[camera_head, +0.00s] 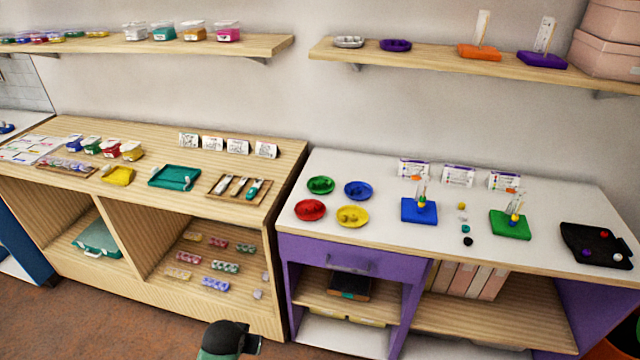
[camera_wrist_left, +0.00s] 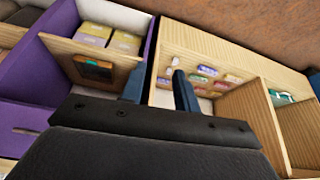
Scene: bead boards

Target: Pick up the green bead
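A small teal-green bead (camera_head: 465,229) lies on the white tabletop, in a short row of loose beads between the blue board and the green board. A yellow bead (camera_head: 461,206) and a small pale bead (camera_head: 462,218) lie behind it, and a black bead (camera_head: 468,241) lies in front. My left gripper (camera_wrist_left: 160,90) shows in the left wrist view with its two blue-grey fingers apart and nothing between them. It faces the shelves under the tables, away from the beads. My right gripper is in neither view.
The blue board (camera_head: 407,212) and green board (camera_head: 496,224) each carry an upright peg with beads. Red, green, blue and yellow dishes stand left. A black tray (camera_head: 570,235) with a few beads is at right. The purple-sided white table (camera_head: 390,250) adjoins a wooden one.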

